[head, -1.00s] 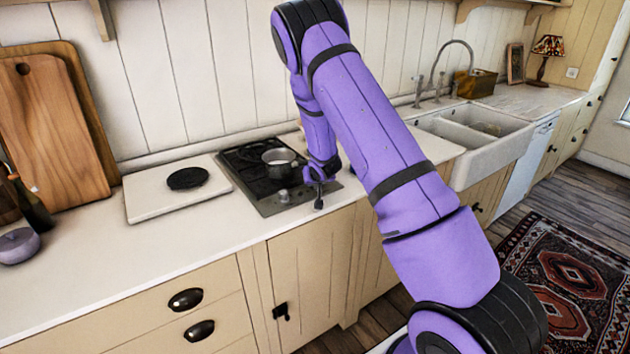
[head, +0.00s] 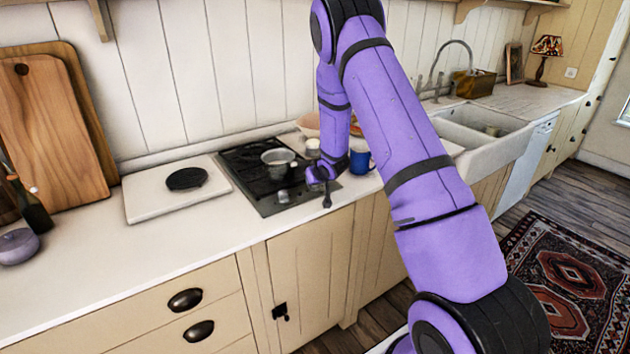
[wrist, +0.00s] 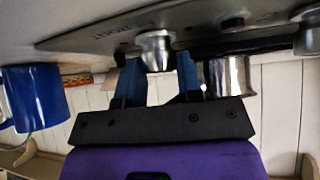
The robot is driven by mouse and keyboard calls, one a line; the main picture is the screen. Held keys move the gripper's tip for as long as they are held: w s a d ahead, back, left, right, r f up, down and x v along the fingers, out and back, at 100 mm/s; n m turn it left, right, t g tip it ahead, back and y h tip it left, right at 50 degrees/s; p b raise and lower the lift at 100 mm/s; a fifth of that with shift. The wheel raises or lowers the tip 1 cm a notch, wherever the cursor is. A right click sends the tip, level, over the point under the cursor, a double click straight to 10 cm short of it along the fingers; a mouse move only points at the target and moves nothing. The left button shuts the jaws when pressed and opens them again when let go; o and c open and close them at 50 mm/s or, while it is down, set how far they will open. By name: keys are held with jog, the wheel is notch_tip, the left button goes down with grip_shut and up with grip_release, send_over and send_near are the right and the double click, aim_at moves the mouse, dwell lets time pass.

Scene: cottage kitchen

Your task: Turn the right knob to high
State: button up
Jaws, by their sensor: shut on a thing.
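In the wrist view, the right knob (wrist: 157,50) is a silver knob on the stove front. My gripper (wrist: 158,64) has a blue finger on each side of it, shut on it. In the head view my gripper (head: 326,193) is at the stove's right front corner and hides this knob. The left knob (head: 283,196) shows to its left; it also shows at the right edge of the wrist view (wrist: 308,38). The black stove (head: 252,185) is set in the counter. The right knob's setting cannot be read.
A metal pot (head: 279,163) stands on the stove, close behind the knobs. A blue mug (head: 360,161) and a bowl (head: 309,124) stand just right of the stove, near my arm. A white board (head: 150,200) with a black disc lies to the left.

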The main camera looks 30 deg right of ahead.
jog(key=o, duration=0.9)
jog(key=v, duration=1)
jog(key=shift+s+a+r, duration=0.1)
jog(key=shift+s+r, duration=0.15)
jog(key=shift+r, duration=0.05)
